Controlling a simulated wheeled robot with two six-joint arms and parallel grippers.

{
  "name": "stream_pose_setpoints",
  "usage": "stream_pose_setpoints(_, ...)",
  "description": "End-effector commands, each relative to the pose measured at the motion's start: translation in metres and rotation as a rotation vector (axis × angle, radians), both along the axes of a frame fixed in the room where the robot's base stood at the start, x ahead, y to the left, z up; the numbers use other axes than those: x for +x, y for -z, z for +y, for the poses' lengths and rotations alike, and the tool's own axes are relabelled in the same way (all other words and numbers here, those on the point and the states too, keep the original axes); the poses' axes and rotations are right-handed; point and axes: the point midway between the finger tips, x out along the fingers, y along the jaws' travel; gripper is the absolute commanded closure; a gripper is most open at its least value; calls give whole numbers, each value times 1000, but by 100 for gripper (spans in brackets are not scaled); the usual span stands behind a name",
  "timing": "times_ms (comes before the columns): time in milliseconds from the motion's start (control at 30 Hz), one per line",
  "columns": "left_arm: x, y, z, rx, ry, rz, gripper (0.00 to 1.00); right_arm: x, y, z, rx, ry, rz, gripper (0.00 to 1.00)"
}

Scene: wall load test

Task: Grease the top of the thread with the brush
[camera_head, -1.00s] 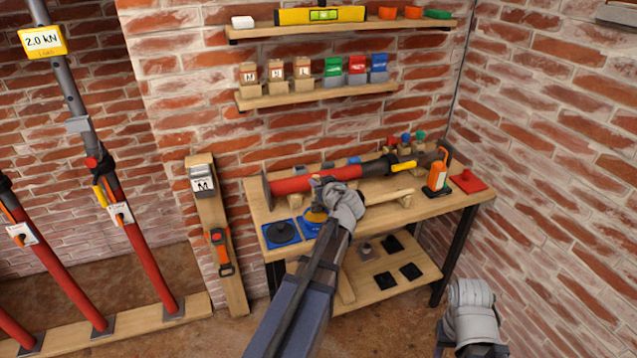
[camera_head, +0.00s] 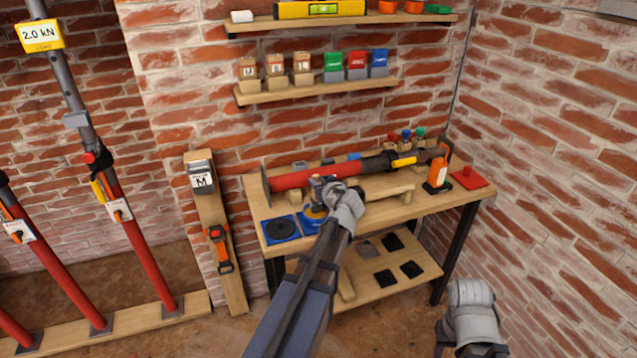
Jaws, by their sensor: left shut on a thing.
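A red prop (camera_head: 318,177) lies along the bench. Its dark inner tube, with the thread area (camera_head: 374,164), runs to the right. My left gripper (camera_head: 322,187) is shut in front of the red tube. The thing in its jaws is small and mostly hidden by the gripper; it appears to be the brush. Just below the gripper, a yellowish tin (camera_head: 315,211) stands on a blue mat (camera_head: 311,225). I cannot tell whether the brush touches anything. Part of my right arm shows at the lower right; its gripper is not visible.
A black round lid (camera_head: 281,229) lies on another blue mat to the left. A wooden piece (camera_head: 388,192), an orange bottle (camera_head: 438,172) and a red pad (camera_head: 469,179) occupy the bench (camera_head: 425,207) to the right. Upright red props (camera_head: 147,255) stand at left.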

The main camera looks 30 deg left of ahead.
Motion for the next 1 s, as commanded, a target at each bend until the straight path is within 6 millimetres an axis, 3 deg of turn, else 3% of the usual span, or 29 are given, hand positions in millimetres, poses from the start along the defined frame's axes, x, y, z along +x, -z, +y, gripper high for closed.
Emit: stream_pose_setpoints(1000, 0, 9, 0, 0, 0, 0, 100, 0, 9, 0, 0, 0, 0, 50)
